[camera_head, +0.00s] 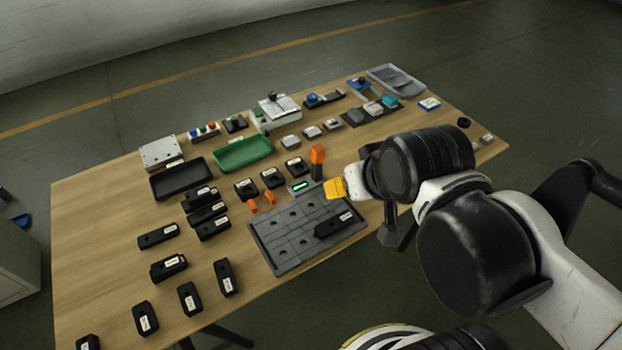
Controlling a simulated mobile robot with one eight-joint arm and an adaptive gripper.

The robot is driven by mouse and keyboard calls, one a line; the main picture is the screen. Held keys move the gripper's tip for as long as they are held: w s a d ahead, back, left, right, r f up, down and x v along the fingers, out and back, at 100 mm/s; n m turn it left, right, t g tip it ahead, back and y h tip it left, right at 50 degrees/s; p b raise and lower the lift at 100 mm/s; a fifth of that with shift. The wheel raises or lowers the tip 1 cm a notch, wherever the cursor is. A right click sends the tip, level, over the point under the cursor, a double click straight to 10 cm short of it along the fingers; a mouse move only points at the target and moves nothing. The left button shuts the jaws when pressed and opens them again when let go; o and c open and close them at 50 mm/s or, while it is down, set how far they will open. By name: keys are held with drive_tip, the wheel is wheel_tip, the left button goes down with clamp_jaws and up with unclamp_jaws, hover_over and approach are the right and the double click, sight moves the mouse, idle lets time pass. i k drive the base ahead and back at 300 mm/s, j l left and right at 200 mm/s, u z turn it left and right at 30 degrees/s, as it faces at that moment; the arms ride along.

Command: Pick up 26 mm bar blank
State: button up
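Several black blocks with small white labels lie on the wooden table. I cannot read the labels, so I cannot tell which is the 26 mm bar blank. One black block (334,223) lies on the grey plate with holes. Others include a block at the left (158,236), one below it (168,267), and three nearer the front edge (145,318), (190,298) and (226,277).
The grey plate (281,262) fills the table's front middle. Behind it are a green tray (243,153), a black tray (181,180) and an orange-topped upright (317,160). A grey tray (396,79) stands at the far right. The table's left end (90,220) is mostly clear.

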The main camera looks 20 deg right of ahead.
sight(189, 298)
drive_tip(key=j+u, duration=0.15)
drive_tip(key=u, duration=1.35)
drive_tip(key=k+j+z, duration=0.2)
drive_tip(key=j+z, duration=0.2)
drive_tip(key=k+j+z, duration=0.55)
drive_tip(key=j+z, duration=0.2)
drive_tip(key=k+j+z, duration=0.4)
drive_tip(key=i+l, duration=0.05)
drive_tip(key=i, duration=0.05)
